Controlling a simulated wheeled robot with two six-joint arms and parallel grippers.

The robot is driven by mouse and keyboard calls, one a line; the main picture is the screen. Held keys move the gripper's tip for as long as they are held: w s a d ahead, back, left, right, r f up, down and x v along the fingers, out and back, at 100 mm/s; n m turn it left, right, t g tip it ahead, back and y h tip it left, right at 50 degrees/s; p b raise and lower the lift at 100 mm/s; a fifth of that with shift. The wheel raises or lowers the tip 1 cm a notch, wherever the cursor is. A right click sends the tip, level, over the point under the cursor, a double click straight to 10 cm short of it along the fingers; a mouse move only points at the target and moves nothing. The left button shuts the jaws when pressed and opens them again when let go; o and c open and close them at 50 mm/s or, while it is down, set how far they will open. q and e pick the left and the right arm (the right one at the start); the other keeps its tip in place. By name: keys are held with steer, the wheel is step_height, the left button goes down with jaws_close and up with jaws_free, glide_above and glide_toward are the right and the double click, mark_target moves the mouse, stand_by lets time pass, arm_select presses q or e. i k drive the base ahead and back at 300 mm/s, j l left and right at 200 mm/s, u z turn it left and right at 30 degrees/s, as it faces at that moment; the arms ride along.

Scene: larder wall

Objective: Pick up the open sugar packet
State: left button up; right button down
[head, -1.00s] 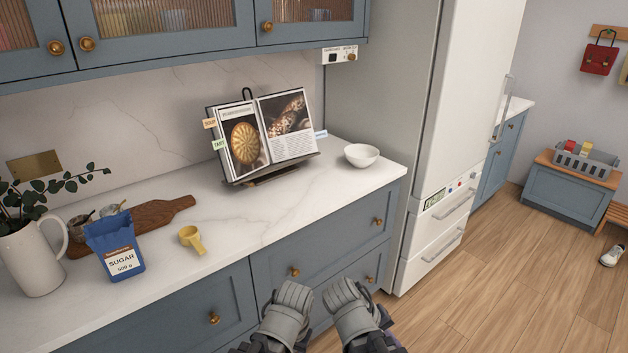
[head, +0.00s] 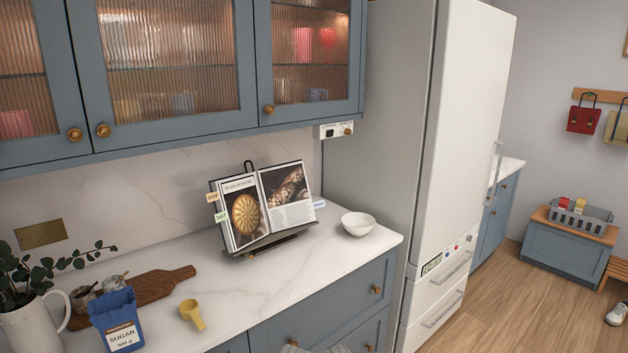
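The blue sugar packet (head: 117,320) stands upright on the white worktop at the lower left of the head view. It has a white label, and its top looks open. It is in front of the wooden board and just right of the white jug.
A white jug with leafy stems (head: 33,325) stands left of the packet. Small jars (head: 112,284) and a wooden board (head: 160,283) are behind it. A yellow scoop (head: 191,313) lies to its right. A cookbook on a stand (head: 262,210) and white bowl (head: 357,224) are farther right. Wall cabinets (head: 170,137) hang above.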

mark_target(115, 313)
steer(key=u, duration=1.3)
